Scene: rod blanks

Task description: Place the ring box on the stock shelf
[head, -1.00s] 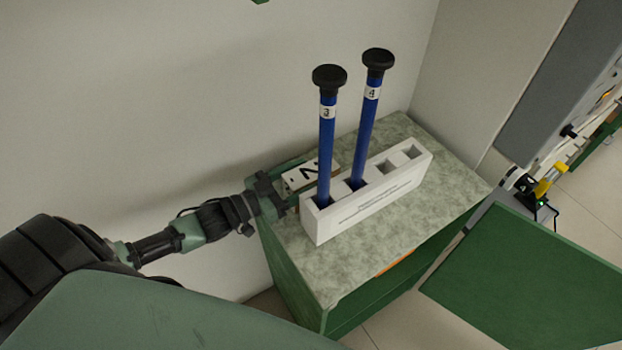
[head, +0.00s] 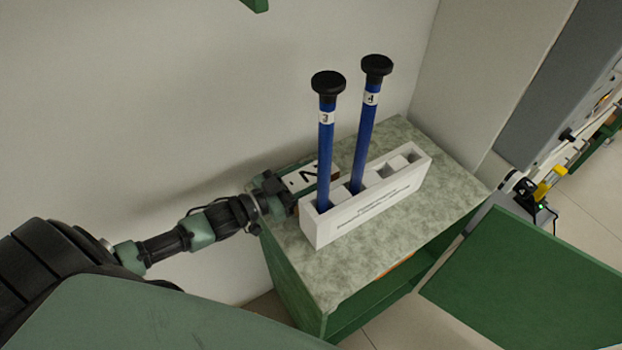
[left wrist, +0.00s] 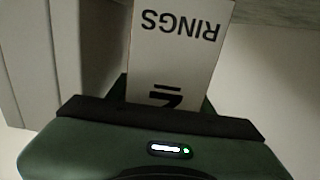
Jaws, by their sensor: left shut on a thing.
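The ring box (head: 304,179) is a small white box with a black marking on top. It stands on the speckled counter behind the left end of a white rod rack. In the left wrist view the box (left wrist: 175,60) shows the upside-down word RINGS. My left gripper (head: 287,188) comes in from the left and is shut on the near end of the box. The rack hides part of the box and fingers. My right gripper is out of view. A green edge (head: 257,4) at the top of the head view may belong to a shelf; I cannot tell.
The white rack (head: 370,205) holds two tall blue rods with black knobs, labelled 3 (head: 326,150) and 4 (head: 366,140), close beside the box. The speckled counter (head: 455,185) is bare at right. A wall stands behind. A green panel (head: 525,280) is at lower right.

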